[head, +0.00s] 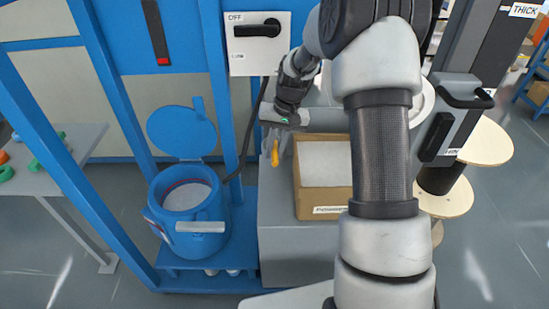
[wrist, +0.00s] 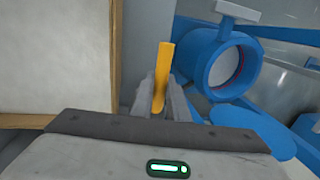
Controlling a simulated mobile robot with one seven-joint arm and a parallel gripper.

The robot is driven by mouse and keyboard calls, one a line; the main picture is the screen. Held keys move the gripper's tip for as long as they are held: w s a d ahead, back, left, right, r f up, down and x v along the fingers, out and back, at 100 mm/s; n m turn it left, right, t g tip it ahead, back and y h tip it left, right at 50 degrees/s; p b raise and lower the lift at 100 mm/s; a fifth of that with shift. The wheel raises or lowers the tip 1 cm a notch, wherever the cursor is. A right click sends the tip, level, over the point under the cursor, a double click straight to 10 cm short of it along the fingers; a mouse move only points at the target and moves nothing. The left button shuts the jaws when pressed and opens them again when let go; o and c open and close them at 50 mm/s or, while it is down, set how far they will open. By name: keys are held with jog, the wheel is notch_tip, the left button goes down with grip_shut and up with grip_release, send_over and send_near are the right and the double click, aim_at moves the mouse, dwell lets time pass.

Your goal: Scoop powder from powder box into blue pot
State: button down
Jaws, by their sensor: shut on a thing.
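My gripper (head: 275,148) is shut on a yellow-orange handle (head: 275,157), likely the scoop's. In the wrist view the handle (wrist: 162,72) stands between my fingers (wrist: 160,100); no scoop bowl or load can be made out.
A blue frame post (head: 215,90) rises between pot and stand. A switch panel (head: 258,45) with a black handle is above my gripper. A grey table (head: 60,160) with green objects is at the far left. The grey stand (head: 280,240) supports the box.

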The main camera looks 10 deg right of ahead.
jog(key=r+p, duration=0.1)
jog(key=r, duration=0.2)
jog(key=s+r+p, duration=0.1)
jog(key=r, duration=0.3)
jog(key=r+p, duration=0.1)
jog(key=r, duration=0.2)
jog(key=shift+s+r+p, duration=0.3)
jog(key=shift+s+r, duration=0.05)
jog(key=shift+r, duration=0.05)
jog(key=s+r+n+b, duration=0.1)
jog(key=s+b, duration=0.1)
jog(key=s, duration=0.4)
jog(key=s+d+r+m+t+p, duration=0.1)
jog(key=s+d+r+m+p, duration=0.2)
jog(key=d+r+m+p, duration=0.85)
notch_tip(320, 180, down, 16)
jog(key=a+n+b, duration=0.2)
jog(key=b, duration=0.5)
jog(key=shift+r+h+b, duration=0.15)
jog(key=shift+h+b, duration=0.15)
jog(key=shift+h, duration=0.1)
jog(key=shift+a+n, duration=0.1)
jog(key=shift+n, duration=0.15)
jog(key=shift+f+b, duration=0.45)
jog(key=shift+f, duration=0.3)
jog(key=shift+f+b, duration=0.45)
jog(key=shift+f, duration=0.05)
jog(key=shift+r, duration=0.15)
